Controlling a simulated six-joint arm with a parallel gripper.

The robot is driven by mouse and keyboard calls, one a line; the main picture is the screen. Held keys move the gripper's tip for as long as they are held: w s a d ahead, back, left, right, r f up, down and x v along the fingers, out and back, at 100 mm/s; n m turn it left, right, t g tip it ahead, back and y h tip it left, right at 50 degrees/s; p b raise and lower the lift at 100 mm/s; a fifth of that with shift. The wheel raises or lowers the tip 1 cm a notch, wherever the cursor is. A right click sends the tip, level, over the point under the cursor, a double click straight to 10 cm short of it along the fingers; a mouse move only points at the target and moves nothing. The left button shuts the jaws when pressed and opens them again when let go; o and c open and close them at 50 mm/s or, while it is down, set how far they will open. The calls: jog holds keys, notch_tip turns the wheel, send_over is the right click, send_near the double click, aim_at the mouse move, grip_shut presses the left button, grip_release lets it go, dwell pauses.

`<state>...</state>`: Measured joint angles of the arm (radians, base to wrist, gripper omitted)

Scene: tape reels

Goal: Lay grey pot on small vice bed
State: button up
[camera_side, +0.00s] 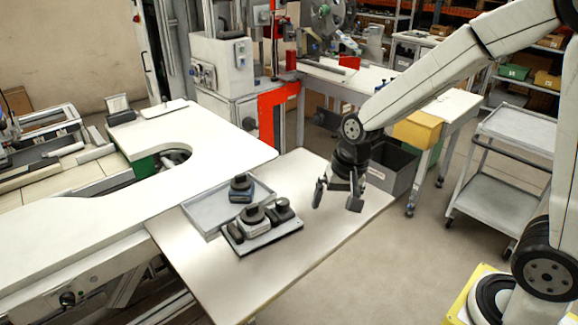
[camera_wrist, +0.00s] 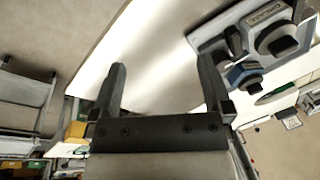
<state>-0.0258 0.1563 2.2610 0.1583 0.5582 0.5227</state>
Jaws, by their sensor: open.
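My gripper (camera_side: 337,200) hangs above the right part of the white table, open and empty. Its two fingers (camera_wrist: 162,82) stand wide apart in the wrist view. To its left, a dark grey board (camera_side: 270,240) carries a grey block with a dark knob-topped piece (camera_side: 253,215) and a dark rounded piece (camera_side: 283,209). A smaller bluish block with a dark piece on top (camera_side: 241,187) stands in the grey tray; it also shows in the wrist view (camera_wrist: 244,74). I cannot tell for sure which dark piece is the grey pot or which block is the small vice.
The shallow grey tray (camera_side: 204,212) lies behind and left of the board. The table (camera_side: 330,230) is bare under and in front of my gripper. A grey bin (camera_side: 392,168) stands past the table's right edge, and a trolley (camera_side: 515,130) stands farther right.

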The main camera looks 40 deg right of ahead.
jog(key=s+d+f+n+h, duration=0.1)
jog(key=s+d+f+n, duration=0.1)
jog(key=s+n, duration=0.5)
jog(key=shift+s+d+f+t, duration=0.2)
jog(key=shift+s+t, duration=0.05)
jog(key=shift+t, duration=0.05)
